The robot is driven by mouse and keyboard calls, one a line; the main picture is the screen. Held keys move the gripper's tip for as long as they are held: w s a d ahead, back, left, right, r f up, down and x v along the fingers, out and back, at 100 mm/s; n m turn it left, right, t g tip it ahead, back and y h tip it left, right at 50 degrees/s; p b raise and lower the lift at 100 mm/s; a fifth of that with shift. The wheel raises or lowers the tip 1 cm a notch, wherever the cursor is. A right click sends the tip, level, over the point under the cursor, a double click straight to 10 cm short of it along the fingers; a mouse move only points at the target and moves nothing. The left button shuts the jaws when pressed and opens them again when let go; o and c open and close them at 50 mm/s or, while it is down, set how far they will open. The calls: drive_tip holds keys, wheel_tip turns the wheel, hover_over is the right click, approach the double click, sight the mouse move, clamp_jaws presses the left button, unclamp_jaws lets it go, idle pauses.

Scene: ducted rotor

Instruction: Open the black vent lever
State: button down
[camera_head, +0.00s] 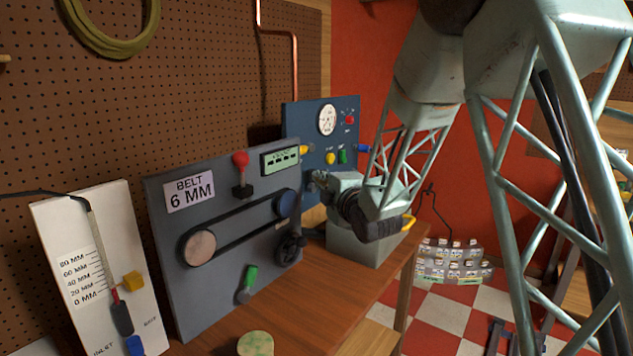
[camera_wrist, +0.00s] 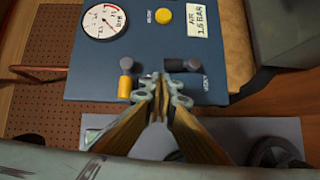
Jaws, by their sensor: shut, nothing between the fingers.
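The black vent lever (camera_wrist: 176,65) is on the blue panel (camera_wrist: 225,85) in the wrist view. It is a short black handle lying sideways, with a round grey pivot at its right end and a small label beside it. My gripper (camera_wrist: 163,86) is shut and empty, its fingertips just below and left of the black handle. I cannot tell whether they touch it. In the head view my gripper (camera_head: 317,181) is at the lower part of the blue panel (camera_head: 293,122); the black lever cannot be made out there.
A yellow lever (camera_wrist: 125,85) hangs left of my fingertips, close by. Above are a gauge (camera_wrist: 103,22) and a yellow button (camera_wrist: 164,13). In the head view a grey belt panel (camera_head: 175,235) with a red knob (camera_head: 240,159) stands nearby on the wooden bench (camera_head: 320,300).

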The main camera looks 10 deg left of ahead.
drive_tip(key=shift+v, duration=1.1)
drive_tip(key=shift+p, duration=0.65)
